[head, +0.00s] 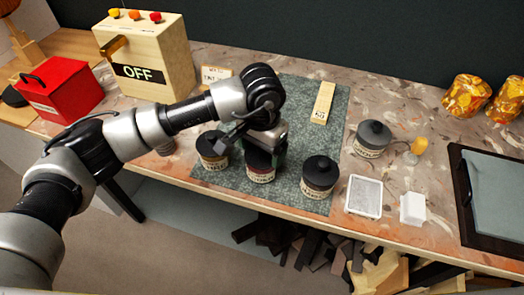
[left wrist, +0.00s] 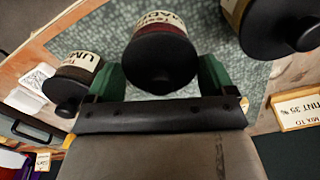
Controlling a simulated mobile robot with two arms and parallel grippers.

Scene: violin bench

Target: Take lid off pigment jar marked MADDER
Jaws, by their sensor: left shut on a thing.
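The MADDER jar (head: 261,174) stands on the green mat, with a dark red body and a cream label. It also shows in the left wrist view (left wrist: 168,20), its label turned and only partly readable. Its black knobbed lid (left wrist: 160,65) appears to sit on the jar's top. My left gripper (head: 266,150) reaches down over this jar from above. Its green fingers are shut on the lid, one on each side, as the left wrist view (left wrist: 160,76) shows. In the head view the gripper hides most of the lid. My right gripper is not in view.
Black-lidded jars stand close on both sides, left (head: 213,148) and right (head: 319,178). Another jar (head: 372,138) stands further right, off the mat (head: 335,110). A wooden OFF box (head: 150,55) stands behind my arm.

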